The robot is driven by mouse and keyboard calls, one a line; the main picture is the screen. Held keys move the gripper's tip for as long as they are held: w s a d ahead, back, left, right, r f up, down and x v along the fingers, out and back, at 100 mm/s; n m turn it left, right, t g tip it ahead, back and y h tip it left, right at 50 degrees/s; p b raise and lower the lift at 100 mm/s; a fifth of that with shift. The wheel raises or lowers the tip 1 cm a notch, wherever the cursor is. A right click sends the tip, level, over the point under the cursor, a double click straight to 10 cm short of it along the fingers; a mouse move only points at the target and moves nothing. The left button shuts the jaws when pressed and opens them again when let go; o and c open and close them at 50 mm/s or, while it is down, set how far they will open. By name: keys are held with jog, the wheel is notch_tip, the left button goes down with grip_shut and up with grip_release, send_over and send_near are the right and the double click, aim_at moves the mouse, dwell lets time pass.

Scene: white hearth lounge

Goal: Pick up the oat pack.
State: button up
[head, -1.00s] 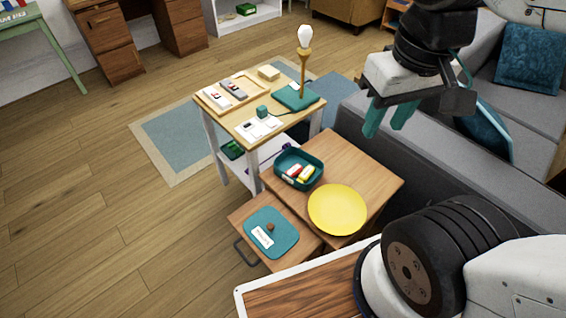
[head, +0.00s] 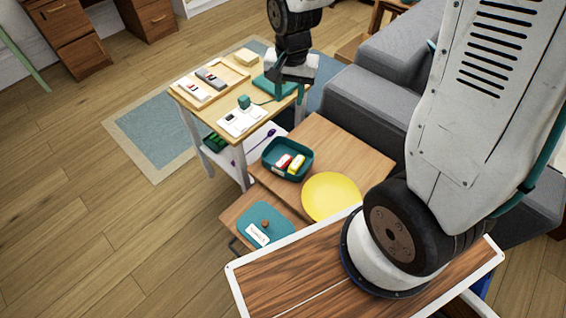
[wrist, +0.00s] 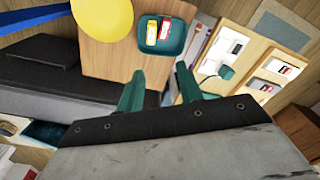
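No label reads clearly as oat, so I cannot tell which item is the oat pack. Small packs, one red and white (head: 284,161) and one yellow (head: 297,164), lie in a teal bin (head: 267,165) on the wooden table. The packs also show in the wrist view (wrist: 152,32), with the bin (wrist: 178,38) around them. My gripper (wrist: 158,88) is open, its two teal fingers apart with nothing between them. In the head view it hangs above the far right of the pale side table (head: 216,125), beyond the bin.
A yellow plate (head: 331,197) stands next to the bin. The side table bears a wooden tray (head: 245,74) with small items. A grey sofa (head: 364,112) stands on the right. Floor at left is clear.

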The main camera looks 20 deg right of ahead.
aim_at(279, 165)
jog(key=w+f+m, duration=0.1)
jog(key=f+m, duration=0.1)
jog(key=f, duration=0.8)
jog(key=w+a+f+m, duration=0.1)
jog(key=f, duration=1)
jog(key=w+a+f+m, duration=0.1)
jog(key=f+m, duration=0.1)
jog(key=f, duration=0.8)
jog(key=shift+f+m+g, duration=0.15)
jog(key=shift+m+g, duration=0.15)
jog(key=shift+f, duration=0.6)
jog(key=c, duration=0.6)
